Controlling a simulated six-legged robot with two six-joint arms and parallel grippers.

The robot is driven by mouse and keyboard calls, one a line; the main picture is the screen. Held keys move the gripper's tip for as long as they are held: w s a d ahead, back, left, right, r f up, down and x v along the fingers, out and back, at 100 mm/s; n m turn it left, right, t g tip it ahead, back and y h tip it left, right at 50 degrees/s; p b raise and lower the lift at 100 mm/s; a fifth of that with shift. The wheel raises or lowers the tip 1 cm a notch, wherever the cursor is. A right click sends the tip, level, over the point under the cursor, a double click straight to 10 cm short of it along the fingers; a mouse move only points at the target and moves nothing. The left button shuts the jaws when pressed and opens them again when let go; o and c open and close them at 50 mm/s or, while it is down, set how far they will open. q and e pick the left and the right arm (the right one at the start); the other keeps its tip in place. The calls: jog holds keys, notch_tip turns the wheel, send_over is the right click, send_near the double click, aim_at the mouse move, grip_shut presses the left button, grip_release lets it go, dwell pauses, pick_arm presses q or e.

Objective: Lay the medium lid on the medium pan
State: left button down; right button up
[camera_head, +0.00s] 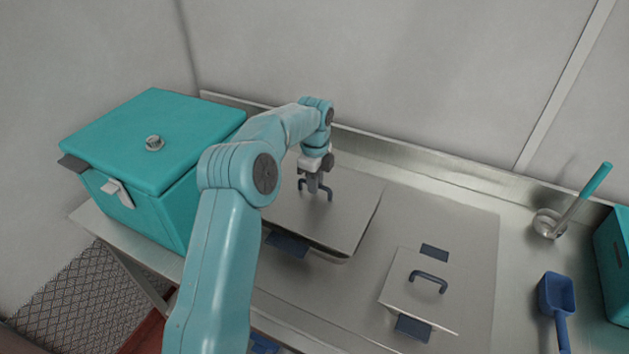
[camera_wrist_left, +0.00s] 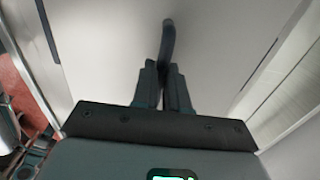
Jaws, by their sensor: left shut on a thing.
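The medium lid (camera_head: 345,215) is a flat, grey steel rectangle with a dark blue arched handle. It lies over the medium pan, whose dark blue side grip (camera_head: 288,244) sticks out at the front. Lid and pan edges look close together at the front right; I cannot tell whether the lid is fully seated. My left gripper (camera_head: 316,186) points down and is shut on the lid's handle (camera_wrist_left: 168,42). The wrist view shows the handle between the two fingers (camera_wrist_left: 163,88). My left arm hides the lid's left part. My right gripper is not in view.
A smaller lidded pan (camera_head: 405,290) with blue grips stands to the right. A teal box (camera_head: 150,140) stands at the left. A ladle (camera_head: 580,200), a blue scoop (camera_head: 556,295) and another teal box (camera_head: 613,262) are at the right. The steel counter (camera_head: 455,225) is bare between.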

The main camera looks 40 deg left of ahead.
pick_arm(q)
jog(key=shift+w, duration=0.1)
jog(key=shift+s+a+f, duration=0.1)
jog(key=shift+s+f, duration=0.1)
jog(key=shift+s, duration=0.05)
jog(key=shift+w+f+b, duration=0.2)
jog(key=shift+f+b, duration=0.2)
jog(key=shift+f, duration=0.15)
jog(key=shift+s+f, duration=0.15)
jog(key=shift+f, duration=0.15)
jog(key=shift+f+b, duration=0.1)
jog(key=shift+b, duration=0.2)
jog(key=shift+f, duration=0.1)
jog(key=shift+f, duration=0.1)
jog(key=c, duration=1.1)
grip_release()
